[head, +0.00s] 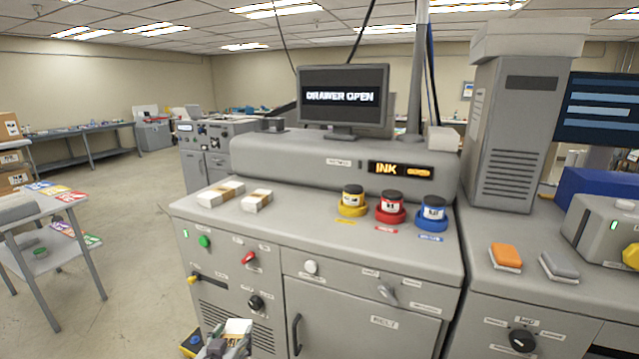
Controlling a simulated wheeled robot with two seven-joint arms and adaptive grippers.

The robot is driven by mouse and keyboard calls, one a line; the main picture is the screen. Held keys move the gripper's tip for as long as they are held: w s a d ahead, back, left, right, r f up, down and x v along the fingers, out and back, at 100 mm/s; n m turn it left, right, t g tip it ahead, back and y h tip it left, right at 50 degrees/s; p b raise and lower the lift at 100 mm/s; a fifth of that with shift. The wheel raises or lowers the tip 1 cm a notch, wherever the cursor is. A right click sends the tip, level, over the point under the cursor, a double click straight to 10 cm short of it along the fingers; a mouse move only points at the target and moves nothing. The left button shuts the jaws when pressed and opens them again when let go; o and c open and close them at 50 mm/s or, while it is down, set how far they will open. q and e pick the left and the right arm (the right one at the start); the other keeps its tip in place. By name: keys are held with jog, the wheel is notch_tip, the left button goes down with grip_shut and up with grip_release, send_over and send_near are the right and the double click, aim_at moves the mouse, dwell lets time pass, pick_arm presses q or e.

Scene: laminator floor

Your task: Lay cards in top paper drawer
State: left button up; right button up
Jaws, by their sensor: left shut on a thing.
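My left gripper (228,344) is at the bottom edge, in front of the machine's grey front. It is shut on a white card stack (239,327) with a tan patch, partly hidden by the fingers. Two more white stacks with tan bands, a left one (221,193) and a right one (257,201), lie on the machine's top. The monitor (343,96) reads "DRAWER OPEN". I cannot make out an open paper drawer; the area below the gripper is cut off. My right gripper is not in view.
Yellow (352,201), red (390,208) and blue (432,213) ink pots stand on the machine's top. A red switch (249,259) and a black knob (255,302) stick out near my gripper. A yellow-and-black object (191,342) sits low beside it.

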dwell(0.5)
pick_arm(q)
jog(key=shift+w+d+r, duration=0.2)
jog(key=shift+r, duration=0.35)
jog(key=shift+w+r, duration=0.3)
jog(key=shift+r, duration=0.25)
jog(key=shift+s+a+f, duration=0.1)
jog(key=shift+s+f, duration=0.3)
jog(key=shift+f, duration=0.2)
jog(key=shift+s+a+f, duration=0.1)
jog(key=shift+s+f, duration=0.25)
jog(key=shift+f, duration=0.2)
jog(key=s+f, duration=0.4)
jog(key=f, duration=0.1)
jog(key=shift+s+f, duration=0.15)
jog(key=shift+f, duration=0.25)
jog(key=shift+r, duration=0.15)
dwell(0.4)
